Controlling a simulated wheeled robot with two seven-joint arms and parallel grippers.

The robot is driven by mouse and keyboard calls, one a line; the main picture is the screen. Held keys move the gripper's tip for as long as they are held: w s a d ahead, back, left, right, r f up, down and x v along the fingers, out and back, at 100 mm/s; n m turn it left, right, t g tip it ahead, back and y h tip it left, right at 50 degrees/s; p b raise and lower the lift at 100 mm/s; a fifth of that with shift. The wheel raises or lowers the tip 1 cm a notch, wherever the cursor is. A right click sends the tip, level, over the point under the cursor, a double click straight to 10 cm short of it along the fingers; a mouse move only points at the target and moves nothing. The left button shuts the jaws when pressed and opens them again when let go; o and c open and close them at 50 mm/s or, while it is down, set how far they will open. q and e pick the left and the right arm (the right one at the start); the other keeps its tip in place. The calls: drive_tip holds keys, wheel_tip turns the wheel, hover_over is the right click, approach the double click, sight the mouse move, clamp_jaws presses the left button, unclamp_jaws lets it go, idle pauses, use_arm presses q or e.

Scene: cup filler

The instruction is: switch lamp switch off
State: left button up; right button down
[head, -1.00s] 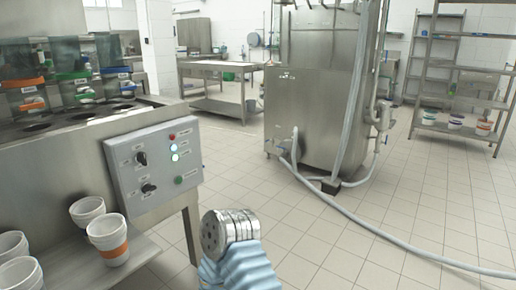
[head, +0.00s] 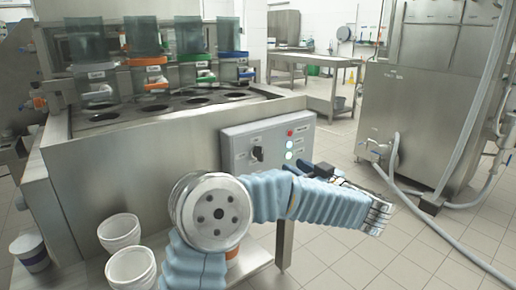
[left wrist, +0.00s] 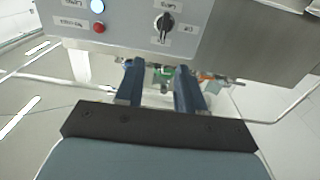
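The grey control panel (head: 266,143) is on the front right of the steel machine. Its upper black knob (head: 257,153) shows in the head view, and a knob (left wrist: 164,25) with labels around it shows at the top of the left wrist view. The labels are too small to read, so I cannot tell which knob is the lamp switch. A lit white lamp (head: 289,144) and a red button (head: 290,133) are to its right. My left gripper (left wrist: 158,68) is open and empty, its fingers pointing at the panel, apart from the knob. My right gripper is out of view.
White cups (head: 120,232) stand on the shelf below the machine, close to my left arm. Clear containers with coloured bands (head: 147,75) stand on top. A steel tank (head: 425,110) with hoses stands at the right. Tiled floor is free between.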

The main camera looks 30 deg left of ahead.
sight(263, 150)
use_arm(q)
drive_tip(key=p+x, duration=0.1)
drive_tip(key=x, duration=1.2)
drive_tip(key=shift+a, duration=0.35)
clamp_jaws()
